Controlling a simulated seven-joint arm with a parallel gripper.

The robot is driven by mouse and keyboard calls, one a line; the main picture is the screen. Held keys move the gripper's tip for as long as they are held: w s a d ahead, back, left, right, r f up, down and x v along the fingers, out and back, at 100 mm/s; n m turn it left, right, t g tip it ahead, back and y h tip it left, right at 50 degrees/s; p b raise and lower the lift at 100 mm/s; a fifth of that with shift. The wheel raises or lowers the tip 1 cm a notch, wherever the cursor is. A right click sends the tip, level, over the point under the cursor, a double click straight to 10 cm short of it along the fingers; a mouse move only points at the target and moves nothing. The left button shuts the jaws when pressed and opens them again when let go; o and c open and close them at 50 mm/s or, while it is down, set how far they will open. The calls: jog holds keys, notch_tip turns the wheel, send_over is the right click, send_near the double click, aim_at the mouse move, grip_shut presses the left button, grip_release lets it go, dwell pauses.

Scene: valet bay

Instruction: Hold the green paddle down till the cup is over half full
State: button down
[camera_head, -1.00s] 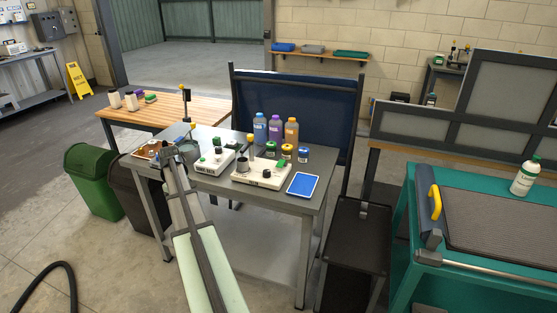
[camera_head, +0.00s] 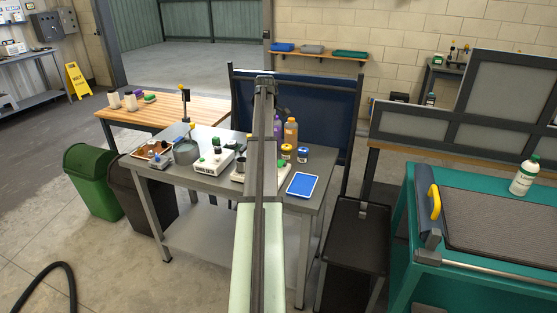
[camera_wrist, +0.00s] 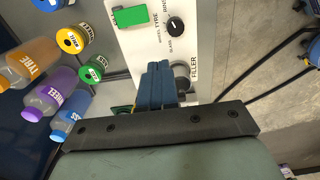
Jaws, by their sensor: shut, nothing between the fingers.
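The green paddle (camera_wrist: 131,16) shows at the top of the wrist view, on the white filler unit (camera_wrist: 140,42). My gripper (camera_wrist: 157,68) has its blue fingers together, over the filler, apart from the paddle in the picture. A dark grey round shape (camera_wrist: 190,76), likely the cup, is partly hidden behind the fingers. In the head view the cup (camera_head: 240,165) stands at the filler's left end, just left of my arm. The fill level in it cannot be seen. My arm hides much of the filler in the head view.
Orange, purple and blue bottles (camera_wrist: 32,62) and small capped jars (camera_wrist: 70,40) stand behind the filler. A black knob (camera_wrist: 175,26) is on its front.

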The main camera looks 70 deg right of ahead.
notch_tip(320, 180, up, 3)
send_over(279, 165)
jog(key=shift+w+f, duration=0.1)
jog(key=shift+f, duration=0.1)
jog(key=shift+f, duration=0.15)
notch_tip(279, 165, down, 14)
jog(key=shift+r, duration=0.1)
dwell(0.5)
jog(key=shift+a, duration=0.1)
jog(key=shift+a+f+h, duration=0.3)
jog(key=shift+f+h, duration=0.1)
jog(key=shift+f, duration=0.05)
jog(key=shift+d, duration=0.25)
dwell(4.1)
